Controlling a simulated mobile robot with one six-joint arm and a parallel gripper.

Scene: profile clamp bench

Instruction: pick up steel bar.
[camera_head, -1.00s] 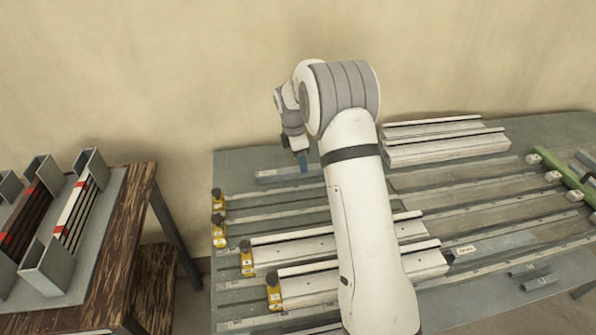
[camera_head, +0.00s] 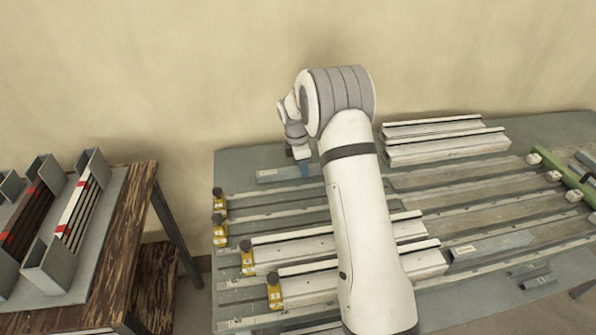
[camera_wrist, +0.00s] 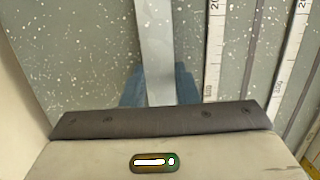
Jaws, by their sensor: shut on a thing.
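The steel bar (camera_head: 272,175) is a plain grey flat bar near the back left edge of the bench, below my wrist. Its right part is hidden by my gripper and arm in the head view. My gripper (camera_head: 304,171) has blue fingers, low over the bench at the bar. In the wrist view the steel bar (camera_wrist: 155,50) runs down from the top edge between the two blue fingers (camera_wrist: 160,88), which are shut on its sides. I cannot tell whether the bar is clear of the bench top.
The bench (camera_head: 240,160) carries long rails with scales and yellow end stops (camera_head: 219,200). Pale profiles (camera_head: 445,150) lie at the back right, and others lie in front. Short grey pieces (camera_head: 530,275) lie at the right. A side table (camera_head: 140,215) with a rack stands left.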

